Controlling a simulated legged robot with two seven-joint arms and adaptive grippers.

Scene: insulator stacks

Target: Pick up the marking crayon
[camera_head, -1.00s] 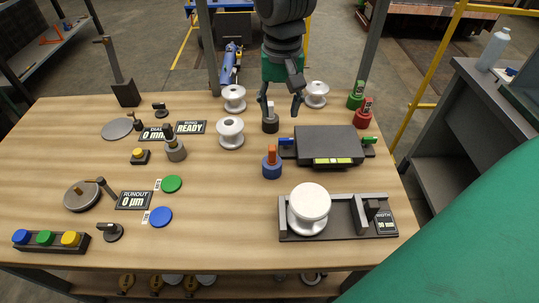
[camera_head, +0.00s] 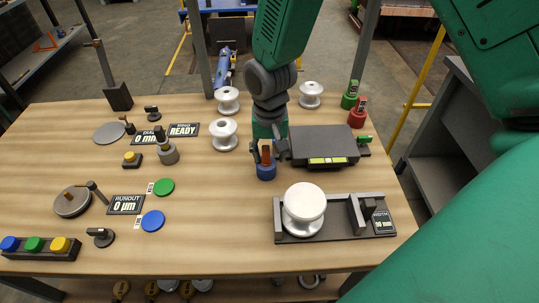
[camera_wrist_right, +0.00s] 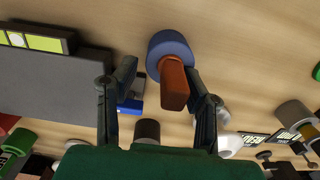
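The marking crayon, seemingly the orange-brown stick (camera_head: 266,154), stands upright in a round blue holder (camera_head: 266,173) left of the dark box. In the right wrist view the crayon (camera_wrist_right: 173,85) points toward the camera from the blue holder (camera_wrist_right: 168,46). My right gripper (camera_head: 267,148) is lowered over the crayon from behind. In the right wrist view my right gripper (camera_wrist_right: 161,85) is open, with one finger on each side of the crayon. Gaps show on both sides, the right one smaller. My left gripper is not in view.
The dark box (camera_head: 318,142) stands close right of the gripper. White spools (camera_head: 224,134) stand behind left. A white insulator (camera_head: 304,205) sits on a grey fixture in front. Green (camera_head: 350,97) and red (camera_head: 357,115) holders stand at the back right. The table's front middle is clear.

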